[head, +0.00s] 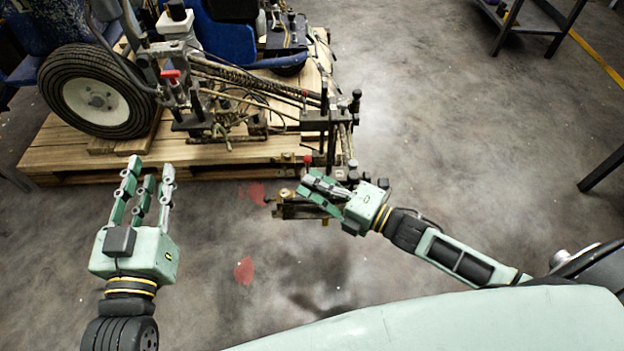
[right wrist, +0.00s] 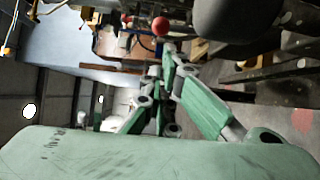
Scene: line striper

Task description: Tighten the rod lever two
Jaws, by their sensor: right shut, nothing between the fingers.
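The line striper's rod assembly (head: 322,122) sticks out over the right edge of the pallet in the head view. A small red knob (head: 307,159) shows low on it; a round red ball knob (right wrist: 161,26) is large in the right wrist view, just beyond the fingertips. I cannot tell which lever is number two. My right gripper (head: 312,186) is shut and empty beside the lower rod parts, with its fingers pointing toward the knob; contact cannot be told. My left gripper (head: 147,176) is open and empty, in front of the pallet and away from the rods.
The wooden pallet (head: 75,150) carries the striper, with a black tire (head: 62,92) at left and a red-handled lever (head: 170,74) near it. A metal bracket (head: 300,209) sits below my right fingers. Concrete floor (head: 440,110) is clear at right; a table (head: 540,15) stands behind.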

